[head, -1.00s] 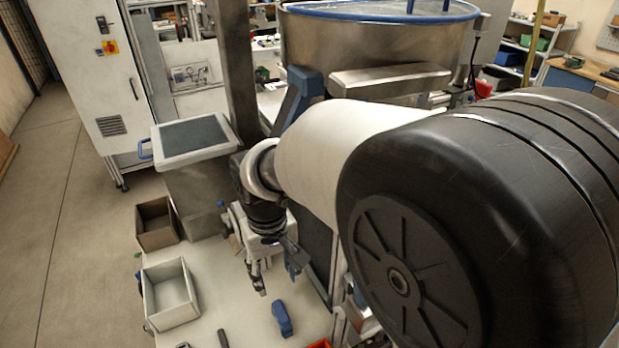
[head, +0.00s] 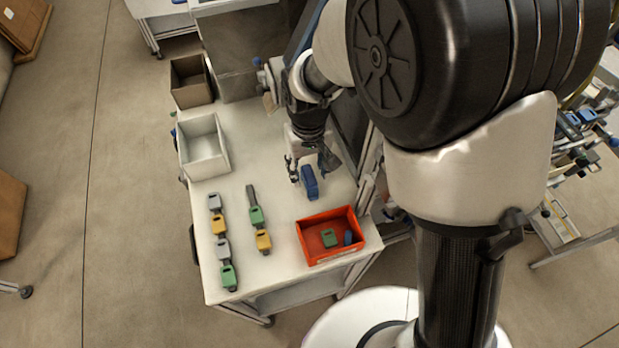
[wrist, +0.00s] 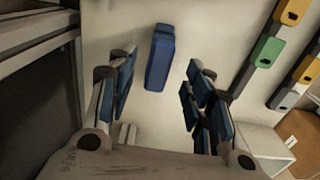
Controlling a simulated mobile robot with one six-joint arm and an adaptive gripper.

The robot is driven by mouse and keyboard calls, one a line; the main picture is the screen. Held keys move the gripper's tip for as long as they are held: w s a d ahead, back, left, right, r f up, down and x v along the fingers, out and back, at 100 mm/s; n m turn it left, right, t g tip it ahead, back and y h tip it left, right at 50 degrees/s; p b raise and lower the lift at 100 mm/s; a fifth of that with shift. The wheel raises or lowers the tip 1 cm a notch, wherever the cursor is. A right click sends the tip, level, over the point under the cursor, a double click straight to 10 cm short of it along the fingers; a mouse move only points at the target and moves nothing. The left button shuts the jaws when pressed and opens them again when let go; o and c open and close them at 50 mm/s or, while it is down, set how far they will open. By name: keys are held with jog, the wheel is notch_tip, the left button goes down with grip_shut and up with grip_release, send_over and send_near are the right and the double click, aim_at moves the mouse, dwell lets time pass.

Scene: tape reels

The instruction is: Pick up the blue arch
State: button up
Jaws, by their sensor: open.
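The blue arch (head: 310,183) lies on the white tabletop behind the red bin, and I see it from above as a longish block. In the wrist view the blue arch (wrist: 160,57) lies ahead of the gap between my fingers. My gripper (head: 309,170) points down over the table close to the arch, with its fingers apart. The wrist view shows my gripper (wrist: 160,90) open, with nothing between the blue-padded fingers. I cannot tell its exact height above the arch.
A red bin (head: 313,257) holds a green piece and a blue piece. Two rows of grey, yellow and green pieces (head: 219,225) (head: 257,217) lie to the left. A white bin (head: 224,158) and a brown bin (head: 209,92) stand at the back left. A dark panel edges the right side.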

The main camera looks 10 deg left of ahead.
aim_at(309, 175)
notch_tip(309, 175, down, 4)
jog(key=shift+r+b, duration=0.1)
jog(key=shift+b, duration=0.45)
jog(key=shift+c, duration=0.4)
grip_shut()
